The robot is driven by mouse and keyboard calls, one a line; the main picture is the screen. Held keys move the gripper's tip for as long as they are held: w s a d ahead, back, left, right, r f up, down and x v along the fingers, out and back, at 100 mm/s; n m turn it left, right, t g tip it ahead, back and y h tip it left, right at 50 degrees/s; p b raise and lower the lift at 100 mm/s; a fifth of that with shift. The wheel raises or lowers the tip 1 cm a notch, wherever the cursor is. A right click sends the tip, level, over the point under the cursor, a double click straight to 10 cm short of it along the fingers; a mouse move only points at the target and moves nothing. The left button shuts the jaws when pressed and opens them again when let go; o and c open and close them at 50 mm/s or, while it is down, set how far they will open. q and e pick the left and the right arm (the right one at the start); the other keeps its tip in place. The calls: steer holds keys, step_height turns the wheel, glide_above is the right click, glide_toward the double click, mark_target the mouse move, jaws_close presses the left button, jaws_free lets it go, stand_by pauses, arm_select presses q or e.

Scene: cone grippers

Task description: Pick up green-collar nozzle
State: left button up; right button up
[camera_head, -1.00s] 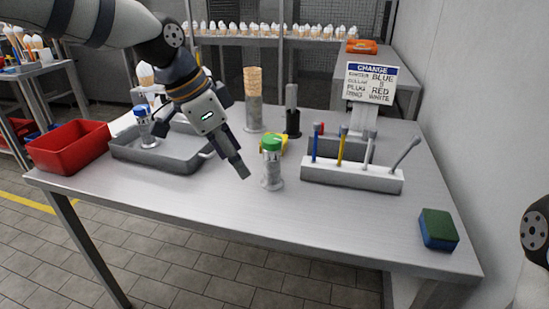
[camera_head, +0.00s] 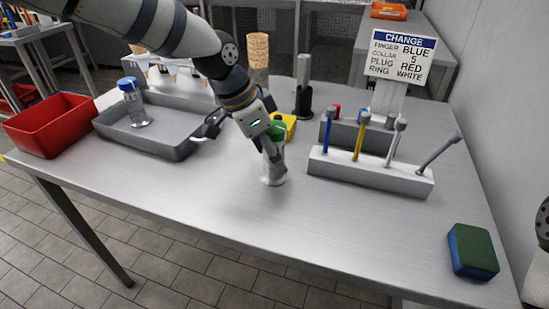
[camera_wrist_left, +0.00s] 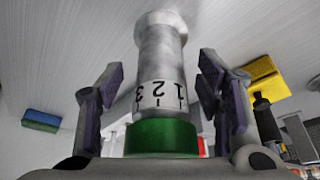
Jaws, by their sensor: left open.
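The green-collar nozzle is a clear, greyish cylinder standing upright on the table, with a green collar (camera_head: 277,132) near its top. In the head view my left gripper (camera_head: 272,150) is at it and hides part of its body. In the left wrist view the nozzle (camera_wrist_left: 161,55) lies between the two fingers of my left gripper (camera_wrist_left: 160,100), with the green collar closest to the palm and a white number band beside it. The fingers are open, with a visible gap on both sides. My right gripper is out of view.
A white rack (camera_head: 370,172) with several coloured tools stands to the right, before a sign (camera_head: 400,58). A yellow object (camera_head: 289,122) is close behind the nozzle. A grey tray (camera_head: 165,148) with a blue-capped nozzle (camera_head: 133,100) and a red bin (camera_head: 50,125) are left.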

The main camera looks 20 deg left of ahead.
arm_select(q)
steer(key=shift+x, duration=0.75)
steer(key=shift+c, duration=0.5)
steer(key=shift+r, duration=0.1)
jaws_close()
